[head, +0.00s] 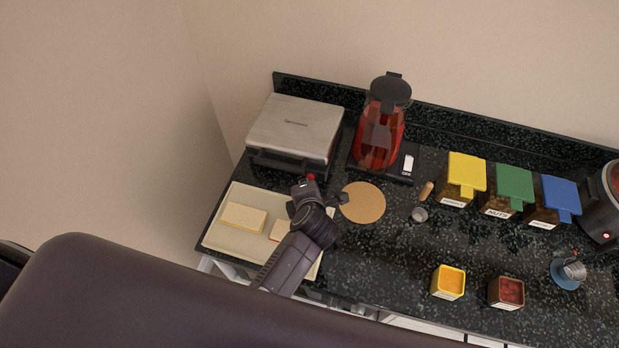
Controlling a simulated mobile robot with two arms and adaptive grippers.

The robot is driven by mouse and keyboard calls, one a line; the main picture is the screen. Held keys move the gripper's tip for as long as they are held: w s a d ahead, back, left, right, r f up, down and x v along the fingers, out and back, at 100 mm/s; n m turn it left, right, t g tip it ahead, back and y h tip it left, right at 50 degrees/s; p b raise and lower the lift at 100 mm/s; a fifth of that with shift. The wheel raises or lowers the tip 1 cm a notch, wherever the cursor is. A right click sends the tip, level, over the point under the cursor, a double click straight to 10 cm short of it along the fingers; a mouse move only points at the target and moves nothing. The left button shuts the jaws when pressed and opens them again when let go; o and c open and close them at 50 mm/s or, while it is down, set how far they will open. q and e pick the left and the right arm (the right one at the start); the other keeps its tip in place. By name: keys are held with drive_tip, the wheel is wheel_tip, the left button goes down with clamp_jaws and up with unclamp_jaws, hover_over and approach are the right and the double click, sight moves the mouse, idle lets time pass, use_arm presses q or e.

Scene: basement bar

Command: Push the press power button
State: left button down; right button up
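The press (297,125) is a silver-lidded appliance with a dark front at the back left of the counter, its lid down. A small red spot (311,177), which looks like its power button, shows at its front right corner. My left gripper (304,186) is right in front of this spot, pointing at the press. Its tip overlaps or nearly meets the red spot; I cannot tell whether they touch. The fingers are small and seen from behind, so their opening is unclear. My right gripper is not in view.
A cream board (225,240) with bread-like slices lies under my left arm. A red pitcher (379,135) on a switched base and a round cork mat (363,203) are to the right. Yellow (466,172), green (514,184) and blue (559,194) lidded boxes stand farther right.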

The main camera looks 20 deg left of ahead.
use_arm(q)
drive_tip(key=shift+s, duration=0.1)
drive_tip(key=shift+s, duration=0.6)
drive_tip(key=shift+s+a, duration=0.1)
drive_tip(key=shift+s, duration=2.2)
drive_tip(key=shift+w, duration=0.1)
